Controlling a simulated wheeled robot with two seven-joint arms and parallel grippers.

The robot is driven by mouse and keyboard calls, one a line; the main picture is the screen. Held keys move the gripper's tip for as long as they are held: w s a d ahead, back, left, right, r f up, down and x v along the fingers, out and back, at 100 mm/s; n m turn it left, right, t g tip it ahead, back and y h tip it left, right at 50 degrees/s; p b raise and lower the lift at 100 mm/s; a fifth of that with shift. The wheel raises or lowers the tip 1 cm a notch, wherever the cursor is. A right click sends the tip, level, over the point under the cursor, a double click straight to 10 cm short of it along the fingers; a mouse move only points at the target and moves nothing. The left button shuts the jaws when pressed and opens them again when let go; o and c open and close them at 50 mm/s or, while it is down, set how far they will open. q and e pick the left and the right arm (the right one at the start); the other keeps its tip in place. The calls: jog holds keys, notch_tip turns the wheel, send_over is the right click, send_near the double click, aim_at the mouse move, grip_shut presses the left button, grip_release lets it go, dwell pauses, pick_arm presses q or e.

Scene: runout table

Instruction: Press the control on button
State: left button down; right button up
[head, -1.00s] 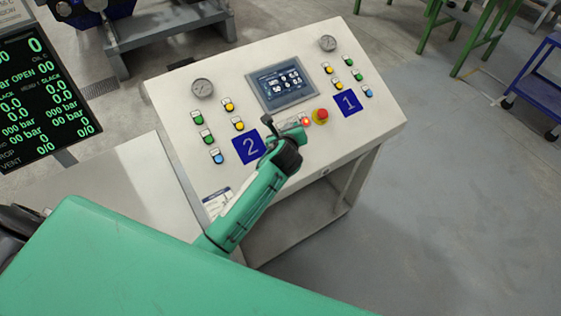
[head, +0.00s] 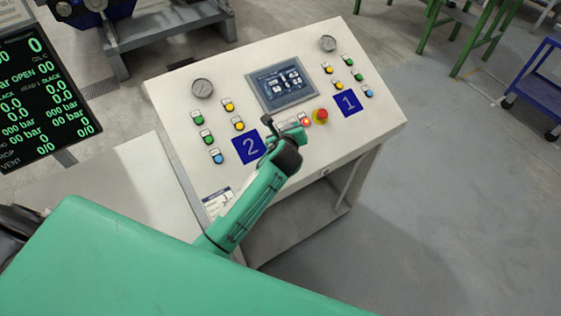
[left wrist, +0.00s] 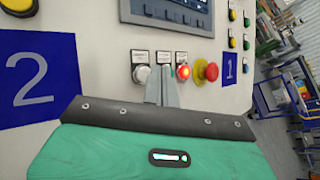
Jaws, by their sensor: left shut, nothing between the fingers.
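The sloped control panel (head: 285,60) carries a row of small controls near its middle. In the left wrist view the row shows a pale round button (left wrist: 140,74), a lit red button (left wrist: 183,72) and a red mushroom knob on a yellow base (left wrist: 207,71). Three small labels sit above the row. My left gripper (left wrist: 162,84) is shut and empty, its fingertips over the spot under the middle label; whatever is there is hidden. I cannot tell whether the tips touch the panel. I cannot read which label says control on. My right gripper is not in view.
A touchscreen (head: 281,88), two gauges and columns of coloured buttons surround the row. Blue plates marked 2 (head: 248,148) and 1 (head: 348,103) flank it. A black readout display (head: 40,95) stands at left. A blue cart (head: 540,85) stands at right on open floor.

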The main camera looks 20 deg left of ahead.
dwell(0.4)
pick_arm(q)
jog(key=shift+a+f, duration=0.1)
jog(key=shift+f, duration=0.05)
jog(key=shift+w+f, duration=0.1)
jog(key=shift+f, duration=0.15)
jog(key=shift+a+f, duration=0.1)
jog(key=shift+f, duration=0.05)
dwell(0.4)
jog(key=shift+w+a+f, duration=0.1)
jog(key=shift+w+f, duration=0.05)
jog(key=shift+f, duration=0.15)
dwell(0.3)
jog(key=shift+p, duration=0.3)
jog(key=shift+s+d+r+p, duration=0.1)
jog(key=shift+d+r+p, duration=0.05)
jog(key=shift+r+p, duration=0.35)
jog(key=shift+s+d+r+p, duration=0.1)
jog(key=shift+r+p, duration=0.25)
jog(key=shift+p, duration=0.25)
